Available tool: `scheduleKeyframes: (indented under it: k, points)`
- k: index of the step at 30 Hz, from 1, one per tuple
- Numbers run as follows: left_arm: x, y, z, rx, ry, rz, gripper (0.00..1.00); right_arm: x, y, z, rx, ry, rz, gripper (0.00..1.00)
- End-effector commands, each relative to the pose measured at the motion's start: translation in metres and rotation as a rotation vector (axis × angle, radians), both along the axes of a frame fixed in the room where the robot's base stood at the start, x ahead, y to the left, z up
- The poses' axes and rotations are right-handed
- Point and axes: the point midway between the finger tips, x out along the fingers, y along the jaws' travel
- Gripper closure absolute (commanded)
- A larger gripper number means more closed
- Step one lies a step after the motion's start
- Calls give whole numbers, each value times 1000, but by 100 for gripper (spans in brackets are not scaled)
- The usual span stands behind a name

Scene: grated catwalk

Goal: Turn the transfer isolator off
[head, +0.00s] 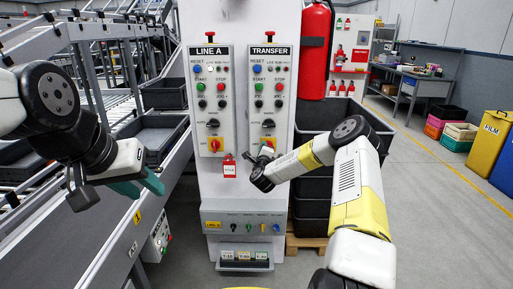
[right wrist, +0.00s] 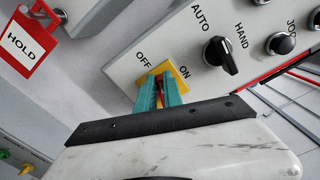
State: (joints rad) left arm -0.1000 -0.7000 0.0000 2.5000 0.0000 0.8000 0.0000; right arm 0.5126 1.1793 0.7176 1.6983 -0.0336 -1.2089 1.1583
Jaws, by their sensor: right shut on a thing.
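The transfer isolator (head: 268,142) is a yellow plate with a red handle low on the TRANSFER panel (head: 270,60). In the head view my right gripper (head: 263,156) is in front of it and hides part of it. In the right wrist view the yellow plate (right wrist: 183,83) shows OFF on the left and ON on the right. My right gripper (right wrist: 160,92) is shut on the red handle, its teal fingers on either side. They hide most of the handle, so its angle is unclear. My left gripper (head: 139,187) is open and empty, left of the column.
The LINE A panel (head: 209,60) has a similar isolator (head: 215,145), with a red HOLD tag (head: 229,168) hanging just below and right of it. Above the transfer isolator is an AUTO/HAND selector (right wrist: 221,54).

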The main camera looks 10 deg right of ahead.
Motion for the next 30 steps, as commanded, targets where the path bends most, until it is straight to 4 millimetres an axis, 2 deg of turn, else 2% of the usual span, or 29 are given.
scheduleKeyframes:
  k: [6, 15, 30]
  points:
    - [0, 0, 0, 0, 0, 0, 64, 0, 3, -4, -175, 31, 2, 100]
    - [0, 0, 0, 0, 0, 0, 64, 0, 3, -9, -334, 61, 2, 100]
    - [0, 0, 0, 0, 0, 0, 64, 0, 2, -12, -396, 73, 1, 100]
